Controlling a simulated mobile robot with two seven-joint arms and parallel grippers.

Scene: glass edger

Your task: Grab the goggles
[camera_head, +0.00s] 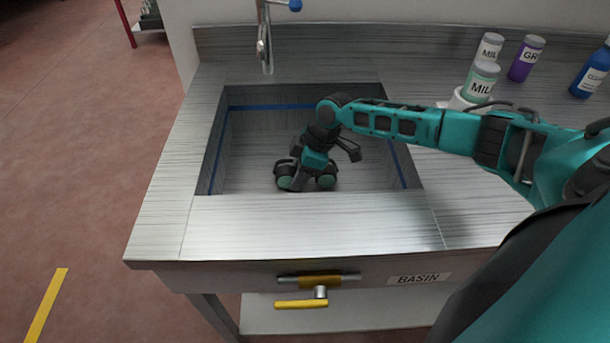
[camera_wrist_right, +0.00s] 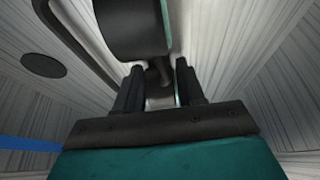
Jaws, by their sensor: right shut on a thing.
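The goggles (camera_head: 326,182) are dark-framed with round greenish lenses and sit low in the basin (camera_head: 360,135). My right gripper (camera_head: 304,170) reaches down into the basin and is shut on the goggles between the two lenses. In the right wrist view, my right gripper (camera_wrist_right: 160,90) has its two dark fingers on either side of the narrow bridge of the goggles (camera_wrist_right: 135,28). A lens cup fills the top of that view. Part of the goggles is hidden by the gripper. My left gripper is not in view.
A faucet (camera_head: 264,45) hangs over the back of the basin. Bottles, one green (camera_head: 482,82), one purple (camera_head: 526,58) and one blue (camera_head: 592,74), stand on the counter at the right. The basin walls surround my gripper. The left counter strip is clear.

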